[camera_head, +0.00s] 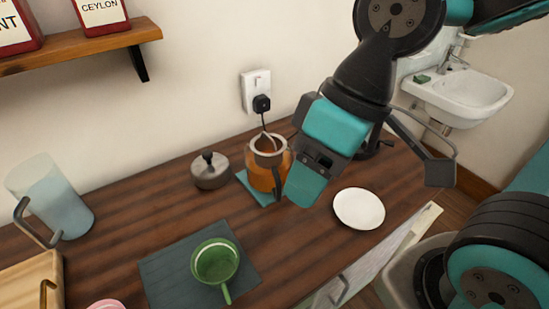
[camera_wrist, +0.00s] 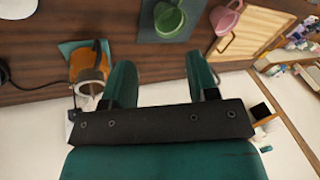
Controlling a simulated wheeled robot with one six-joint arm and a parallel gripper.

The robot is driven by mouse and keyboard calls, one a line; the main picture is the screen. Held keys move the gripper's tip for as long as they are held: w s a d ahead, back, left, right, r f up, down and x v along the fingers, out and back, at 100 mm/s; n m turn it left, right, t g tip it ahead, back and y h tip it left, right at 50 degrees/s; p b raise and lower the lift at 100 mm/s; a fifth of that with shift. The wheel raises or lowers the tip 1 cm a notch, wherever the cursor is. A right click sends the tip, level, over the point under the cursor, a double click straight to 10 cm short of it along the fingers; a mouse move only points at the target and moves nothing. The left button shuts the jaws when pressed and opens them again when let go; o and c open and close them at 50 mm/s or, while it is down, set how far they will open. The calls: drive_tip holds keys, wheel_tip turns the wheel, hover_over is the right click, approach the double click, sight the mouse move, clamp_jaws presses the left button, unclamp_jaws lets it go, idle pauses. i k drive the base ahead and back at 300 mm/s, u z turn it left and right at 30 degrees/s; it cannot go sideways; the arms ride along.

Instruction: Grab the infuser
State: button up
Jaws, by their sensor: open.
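A glass teapot (camera_head: 262,177) of amber liquid stands on a small teal mat (camera_head: 243,177) near the wall. It also shows at the left in the wrist view (camera_wrist: 84,62). A pale ring lies at its mouth (camera_head: 267,143); I cannot clearly tell whether this is the infuser, and its inside is mostly hidden. A thin rod or cord shows above the mouth. My gripper (camera_wrist: 160,65) is open with nothing between its fingers. In the head view it is just right of the teapot, partly covering its right side.
A grey lid (camera_head: 211,175) with a black knob lies left of the teapot. A white saucer (camera_head: 358,209) is to the right. A green cup (camera_head: 216,260) sits on a dark mat (camera_head: 165,272). A pale blue jug (camera_head: 55,195) stands far left. A wall socket (camera_head: 253,88) holds a plug.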

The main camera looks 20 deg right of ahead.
sight(264, 142)
drive_tip(key=k, duration=1)
drive_tip(key=z, duration=0.9)
drive_tip(key=i, duration=1)
drive_tip(key=u, duration=1.8)
